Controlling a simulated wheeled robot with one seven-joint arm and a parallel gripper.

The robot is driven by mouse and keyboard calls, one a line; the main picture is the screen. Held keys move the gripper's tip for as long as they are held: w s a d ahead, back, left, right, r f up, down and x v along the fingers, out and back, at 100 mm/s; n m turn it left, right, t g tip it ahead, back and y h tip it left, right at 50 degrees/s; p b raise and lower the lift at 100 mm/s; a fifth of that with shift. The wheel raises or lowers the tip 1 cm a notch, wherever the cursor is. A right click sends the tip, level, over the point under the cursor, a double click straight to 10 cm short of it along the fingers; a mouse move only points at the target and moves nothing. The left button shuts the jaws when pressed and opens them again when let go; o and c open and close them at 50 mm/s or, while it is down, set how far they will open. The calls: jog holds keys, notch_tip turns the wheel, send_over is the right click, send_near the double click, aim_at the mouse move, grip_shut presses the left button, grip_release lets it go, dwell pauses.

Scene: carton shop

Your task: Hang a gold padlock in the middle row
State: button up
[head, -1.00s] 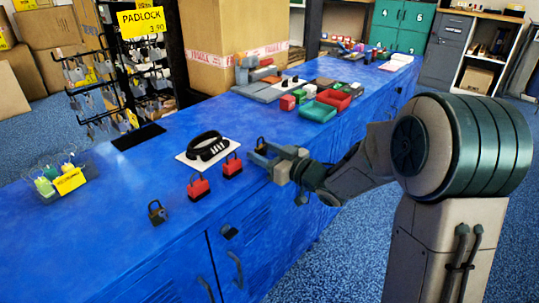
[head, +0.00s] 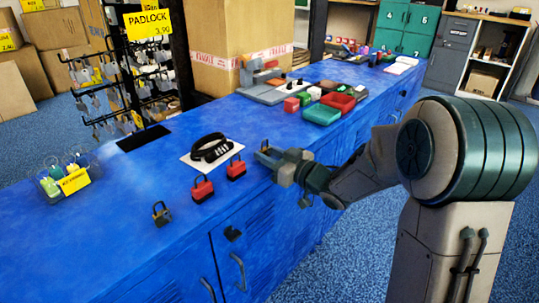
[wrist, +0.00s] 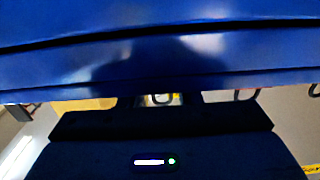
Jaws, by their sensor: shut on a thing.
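My gripper (head: 266,155) is low over the counter's front part, shut on a small padlock. The wrist view shows the padlock (wrist: 161,99) between the fingers, with a yellowish tint and its shackle in sight; most of its body is hidden. A brass-dark padlock (head: 161,213) stands on the counter at the near left. Two red padlocks, one (head: 202,188) nearer and one (head: 236,168) beside my gripper, stand on the counter. The wire display rack (head: 105,85) with several rows of hooks holds grey and dark padlocks at the back left, under a yellow PADLOCK sign (head: 147,22).
A clear bin of key tags (head: 62,178) is at the left. A large carton (head: 238,45), trays (head: 321,114) and small boxes stand farther back. The blue counter (head: 120,220) is mostly clear at the front left.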

jog(key=shift+r, duration=0.2)
jog(key=shift+s+d+r+p, duration=0.1)
jog(key=shift+d+r+p, duration=0.05)
jog(key=shift+r+p, duration=0.7)
jog(key=shift+d, duration=0.15)
jog(key=p+v, duration=0.1)
jog(key=v, duration=0.7)
jog(key=shift+s, duration=0.15)
dwell(0.7)
jog(key=shift+d, duration=0.1)
